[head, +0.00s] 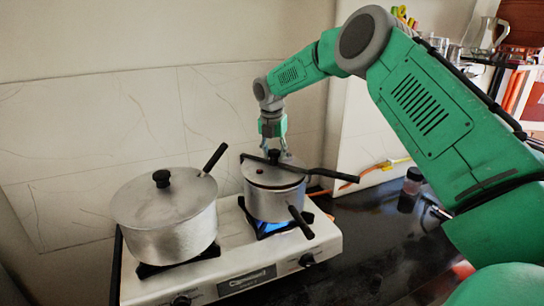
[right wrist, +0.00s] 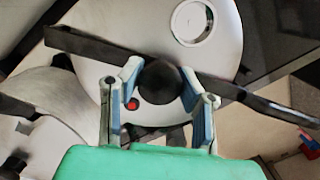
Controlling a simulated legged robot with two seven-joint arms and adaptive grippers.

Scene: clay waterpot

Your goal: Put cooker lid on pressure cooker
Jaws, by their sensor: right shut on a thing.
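The silver cooker lid (head: 280,176), with a black knob and a long black bar handle, is over the mouth of the pressure cooker (head: 272,204). The lid's handle points right, while the cooker's black handle (head: 300,222) points toward the front right. I cannot tell whether the rim is fully seated. My right gripper (head: 274,150) comes from above and is shut on the lid's knob. In the right wrist view the knob (right wrist: 160,84) is between the fingers, with a red dot beside it on the lid (right wrist: 225,45). My left gripper is not in view.
The pressure cooker stands on the right burner of a white gas stove (head: 325,240), with blue flame below. A larger lidded pot (head: 170,215) stands close on the left burner, its handle toward the cooker. A small dark jar (head: 410,190) stands on the black counter (head: 375,240).

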